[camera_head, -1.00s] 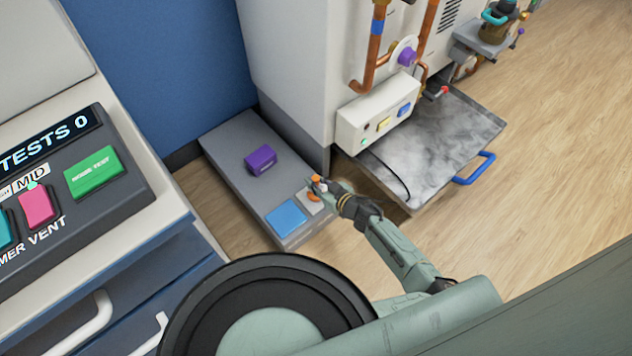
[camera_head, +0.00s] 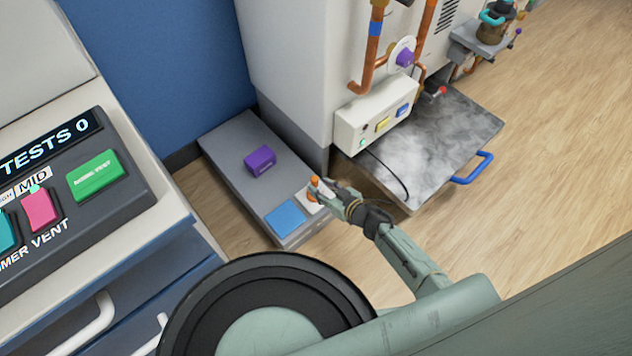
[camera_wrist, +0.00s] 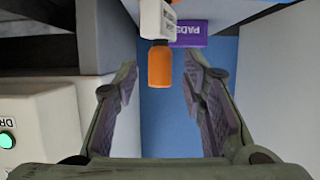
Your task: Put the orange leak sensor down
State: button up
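The orange leak sensor (camera_head: 313,184), an orange piece with a white part, stands at the front right end of the low grey bench (camera_head: 228,150), at a pale square beside a blue square (camera_head: 286,217). In the wrist view the orange body (camera_wrist: 160,66) and its white part (camera_wrist: 157,20) show just past the fingertips. My gripper (camera_head: 329,192) is open, with a finger on each side and clear gaps to the sensor. It also shows in the wrist view (camera_wrist: 160,80). The sensor's contact with the bench is too small to make out.
A purple block (camera_head: 260,160) marked PADS lies on the bench, left of the sensor. A white control box (camera_head: 377,115) on the cabinet and a grey tray (camera_head: 440,140) with a blue handle are close to my arm. The floor at right is clear.

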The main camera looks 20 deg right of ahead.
jog(key=v, duration=0.8)
jog(key=shift+p, duration=0.3)
